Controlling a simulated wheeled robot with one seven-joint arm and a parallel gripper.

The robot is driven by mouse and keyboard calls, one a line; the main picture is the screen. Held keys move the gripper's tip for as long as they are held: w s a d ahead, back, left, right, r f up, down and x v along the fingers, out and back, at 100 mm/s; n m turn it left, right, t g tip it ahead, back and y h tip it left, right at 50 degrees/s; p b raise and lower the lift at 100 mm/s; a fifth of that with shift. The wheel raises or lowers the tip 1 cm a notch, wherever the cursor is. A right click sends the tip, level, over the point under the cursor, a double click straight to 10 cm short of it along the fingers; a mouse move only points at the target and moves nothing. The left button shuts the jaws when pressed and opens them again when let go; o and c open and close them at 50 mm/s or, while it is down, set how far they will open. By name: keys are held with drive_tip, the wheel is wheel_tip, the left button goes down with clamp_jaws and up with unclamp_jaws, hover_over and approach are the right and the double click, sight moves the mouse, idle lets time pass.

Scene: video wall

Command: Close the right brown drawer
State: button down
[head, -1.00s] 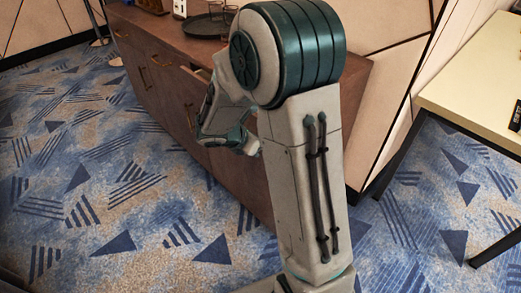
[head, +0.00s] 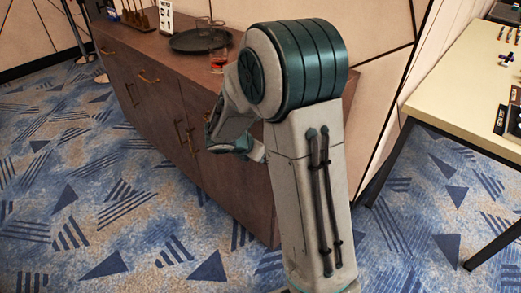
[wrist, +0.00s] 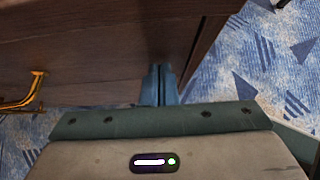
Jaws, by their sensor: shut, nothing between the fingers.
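The brown wooden cabinet (head: 150,98) runs along the wall in the head view, with brass handles on its front. The upper right part of its front, where the right drawer sits, is largely behind my arm, so I cannot tell how far out that drawer is. My gripper (head: 258,153) is low in front of the cabinet's right end. In the wrist view its closed fingers (wrist: 160,72) are close to a brown wooden panel (wrist: 90,45), empty; contact is unclear. A brass handle (wrist: 25,98) shows to the left.
A dark round tray (head: 198,40) and a glass (head: 217,62) stand on the cabinet top. A pale table (head: 455,105) with dark legs is at the right. Patterned blue carpet (head: 90,200) is clear in front of the cabinet.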

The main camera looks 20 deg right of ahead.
drive_tip(key=s+a+f+p+v, duration=0.1)
drive_tip(key=a+f+p+v, duration=0.1)
drive_tip(key=v, duration=1.1)
drive_tip(key=s+d+r+m+g+y+p, duration=0.1)
drive_tip(key=s+d+r+m+y+p, duration=0.2)
drive_tip(key=s+r+m+y+p, duration=0.5)
drive_tip(key=s+r+m+p, duration=0.4)
drive_tip(key=s+r+m, duration=0.6)
drive_tip(key=m, duration=0.5)
drive_tip(key=shift+m, duration=0.3)
drive_tip(key=shift+s, duration=0.1)
